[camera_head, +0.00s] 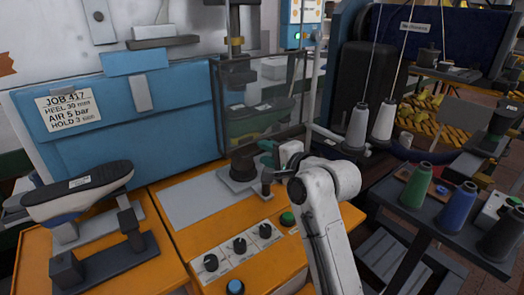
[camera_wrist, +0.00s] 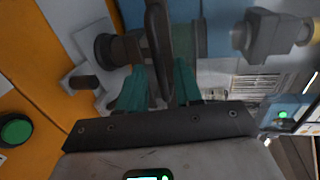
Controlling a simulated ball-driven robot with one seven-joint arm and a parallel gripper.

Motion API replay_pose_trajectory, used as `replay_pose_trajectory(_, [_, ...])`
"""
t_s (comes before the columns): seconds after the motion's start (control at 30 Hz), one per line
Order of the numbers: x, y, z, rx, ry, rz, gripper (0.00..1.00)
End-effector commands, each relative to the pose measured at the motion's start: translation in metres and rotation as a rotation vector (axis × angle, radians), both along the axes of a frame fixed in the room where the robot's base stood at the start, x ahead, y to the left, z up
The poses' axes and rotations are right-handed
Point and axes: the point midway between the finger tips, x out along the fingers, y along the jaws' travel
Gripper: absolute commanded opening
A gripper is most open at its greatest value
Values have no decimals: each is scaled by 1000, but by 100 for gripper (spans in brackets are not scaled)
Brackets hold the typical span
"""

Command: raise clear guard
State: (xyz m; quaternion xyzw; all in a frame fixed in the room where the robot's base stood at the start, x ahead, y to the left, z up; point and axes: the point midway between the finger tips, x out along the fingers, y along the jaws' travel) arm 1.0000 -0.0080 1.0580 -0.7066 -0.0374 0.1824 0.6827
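The clear guard (camera_head: 262,104) is a see-through panel in a dark frame at the front of the orange-based press, in the head view. It hangs down, with its lower edge near the press bed. My gripper (camera_head: 268,158) is close to that lower edge, partly hidden by my white arm. In the wrist view, my gripper's teal fingers (camera_wrist: 160,80) stand apart on either side of a dark upright bar (camera_wrist: 158,45). The bar looks like a handle, but I cannot tell if it belongs to the guard. Firm contact with the fingers does not show.
Knobs (camera_head: 239,245) and a green button (camera_head: 287,218) are on the orange panel below my arm.

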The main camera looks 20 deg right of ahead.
Motion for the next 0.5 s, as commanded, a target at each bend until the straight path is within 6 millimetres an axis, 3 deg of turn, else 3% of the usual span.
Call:
replay_pose_trajectory(0.2, [21, 7, -5, -1, 1, 0, 34])
replay_pose_trajectory(0.5, [25, 8, -6, -1, 0, 0, 34])
